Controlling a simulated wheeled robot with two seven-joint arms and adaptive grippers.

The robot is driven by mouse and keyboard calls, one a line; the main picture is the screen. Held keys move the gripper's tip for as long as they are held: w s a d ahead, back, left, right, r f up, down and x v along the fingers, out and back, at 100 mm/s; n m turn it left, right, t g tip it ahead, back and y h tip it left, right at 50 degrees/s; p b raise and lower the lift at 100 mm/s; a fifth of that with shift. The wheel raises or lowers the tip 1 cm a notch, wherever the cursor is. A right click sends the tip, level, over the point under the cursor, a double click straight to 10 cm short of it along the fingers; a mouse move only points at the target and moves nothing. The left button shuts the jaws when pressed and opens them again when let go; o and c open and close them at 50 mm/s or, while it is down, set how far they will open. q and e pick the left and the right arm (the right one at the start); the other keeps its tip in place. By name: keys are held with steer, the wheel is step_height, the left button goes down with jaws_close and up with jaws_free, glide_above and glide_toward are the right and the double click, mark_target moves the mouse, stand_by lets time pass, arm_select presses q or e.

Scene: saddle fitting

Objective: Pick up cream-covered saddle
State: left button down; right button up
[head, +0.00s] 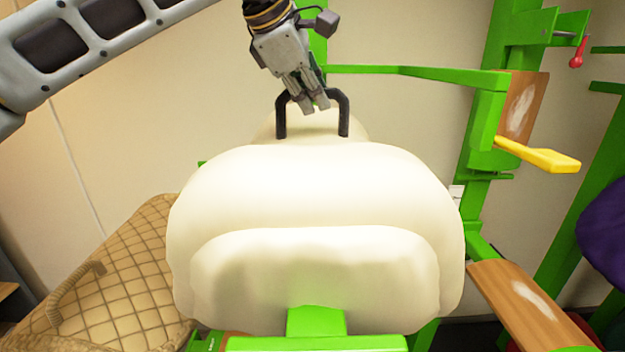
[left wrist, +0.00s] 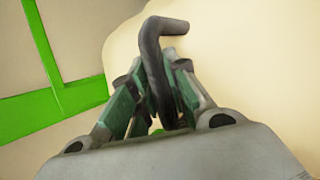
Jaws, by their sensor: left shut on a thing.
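The cream-covered saddle (head: 310,190) sits in the middle of the head view, above a green stand (head: 315,322). A black handle (head: 344,115) arches up from its far end. My left gripper (head: 318,106) comes down on the handle from above and is shut on it. In the left wrist view the two fingers (left wrist: 160,105) lie on either side of the black handle (left wrist: 152,50), with the cream cover (left wrist: 225,60) behind. Contact between saddle and stand is mostly hidden under the cover. My right gripper is not in view.
A green frame (head: 485,130) with a yellow lever (head: 540,155) and brown pads (head: 525,305) stands close on the right. A quilted tan cover (head: 115,275) lies at the lower left. A purple object (head: 605,230) is at the right edge. A wall is behind.

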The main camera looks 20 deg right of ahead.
arm_select(q)
steer(key=shift+r, duration=0.15)
stand_by(0.3)
steer(key=shift+r, duration=0.1)
steer(key=shift+r+p, duration=0.3)
steer(key=shift+r, duration=4.55)
